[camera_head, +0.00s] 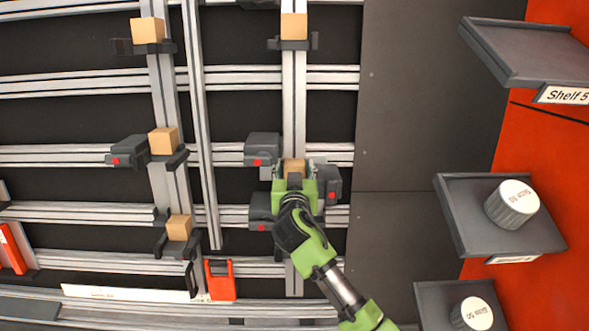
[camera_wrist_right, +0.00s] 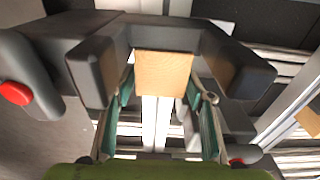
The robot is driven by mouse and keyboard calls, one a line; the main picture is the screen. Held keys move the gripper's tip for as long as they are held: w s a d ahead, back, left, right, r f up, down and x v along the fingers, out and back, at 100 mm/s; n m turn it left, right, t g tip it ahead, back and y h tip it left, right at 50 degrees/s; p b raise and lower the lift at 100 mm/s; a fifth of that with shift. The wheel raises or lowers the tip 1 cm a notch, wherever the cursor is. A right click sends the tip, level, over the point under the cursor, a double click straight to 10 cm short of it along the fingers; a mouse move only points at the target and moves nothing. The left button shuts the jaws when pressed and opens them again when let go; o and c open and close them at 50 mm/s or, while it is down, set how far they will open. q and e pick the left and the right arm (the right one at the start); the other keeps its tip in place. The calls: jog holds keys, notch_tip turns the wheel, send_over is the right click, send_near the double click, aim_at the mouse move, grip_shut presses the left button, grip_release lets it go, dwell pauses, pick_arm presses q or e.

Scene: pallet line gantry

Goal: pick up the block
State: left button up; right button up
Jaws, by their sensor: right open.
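A light wooden block (camera_head: 294,166) sits in a dark holder on the right-hand upright rail. My right gripper (camera_head: 294,173), on a green arm, is right at this block and partly covers it. In the right wrist view the block (camera_wrist_right: 163,73) shows between the two green-lined fingers of the open gripper (camera_wrist_right: 160,92). Narrow gaps seem to show beside the block, and I cannot tell whether a finger touches it. Dark holder arms (camera_wrist_right: 92,72) stand around the block. My left gripper is not in view.
Other wooden blocks sit in holders on the rails: top left (camera_head: 148,30), top middle (camera_head: 294,27), left (camera_head: 163,141) and lower left (camera_head: 179,228). Dark clamps with red buttons (camera_head: 262,148) crowd the gripper. Grey shelves (camera_head: 455,222) with round weights (camera_head: 512,204) stand at right.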

jog(key=c, duration=0.9)
jog(key=shift+c, duration=0.2)
jog(key=shift+s+r, duration=0.1)
jog(key=shift+r, duration=0.1)
